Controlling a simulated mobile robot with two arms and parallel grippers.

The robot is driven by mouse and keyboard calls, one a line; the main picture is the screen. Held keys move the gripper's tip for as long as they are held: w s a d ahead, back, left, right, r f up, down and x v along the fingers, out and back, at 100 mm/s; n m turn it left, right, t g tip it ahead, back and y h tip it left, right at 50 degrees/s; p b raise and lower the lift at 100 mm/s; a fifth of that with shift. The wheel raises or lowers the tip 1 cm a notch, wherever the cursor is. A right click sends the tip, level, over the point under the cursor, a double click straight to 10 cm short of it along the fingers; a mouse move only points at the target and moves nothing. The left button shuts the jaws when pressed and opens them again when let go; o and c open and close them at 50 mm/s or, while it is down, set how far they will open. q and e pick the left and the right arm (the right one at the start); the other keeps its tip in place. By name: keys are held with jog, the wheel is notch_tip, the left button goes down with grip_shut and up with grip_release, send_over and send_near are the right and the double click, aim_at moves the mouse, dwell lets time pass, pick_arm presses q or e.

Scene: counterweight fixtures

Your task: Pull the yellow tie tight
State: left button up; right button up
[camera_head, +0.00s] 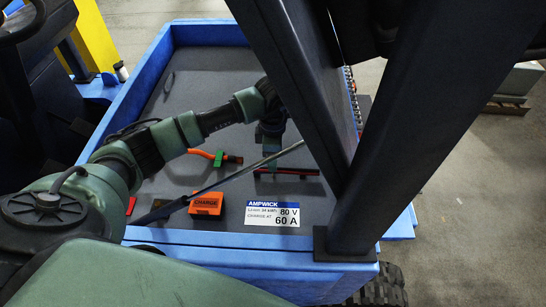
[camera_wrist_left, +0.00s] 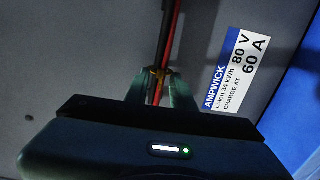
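The yellow tie (camera_wrist_left: 154,74) shows in the left wrist view as a small band at the red and black cables (camera_wrist_left: 165,50). The cables run up from between my left gripper's fingers. My left gripper (camera_wrist_left: 157,84) has its two greenish fingers apart, one on each side of the cables, near the tie. Contact with the tie is not clear. In the head view the left gripper (camera_head: 270,147) points down just above the red and black cables (camera_head: 287,171), and the tie is not visible there. My right gripper is not in view.
A white AMPWICK label (camera_head: 273,214) lies on the grey surface. An orange CHARGE block (camera_head: 207,204) and an orange cable with a green part (camera_head: 219,158) are to the left. A blue rim (camera_head: 140,85) borders the surface. A dark post (camera_head: 300,80) rises at the right.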

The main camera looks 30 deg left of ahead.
pick_arm(q)
grip_shut()
notch_tip(320, 180, up, 3)
jog(key=shift+f, duration=0.2)
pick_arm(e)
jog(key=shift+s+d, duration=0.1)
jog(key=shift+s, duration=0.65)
pick_arm(q)
jog(key=shift+c, duration=2.4)
grip_release()
jog(key=o, duration=0.5)
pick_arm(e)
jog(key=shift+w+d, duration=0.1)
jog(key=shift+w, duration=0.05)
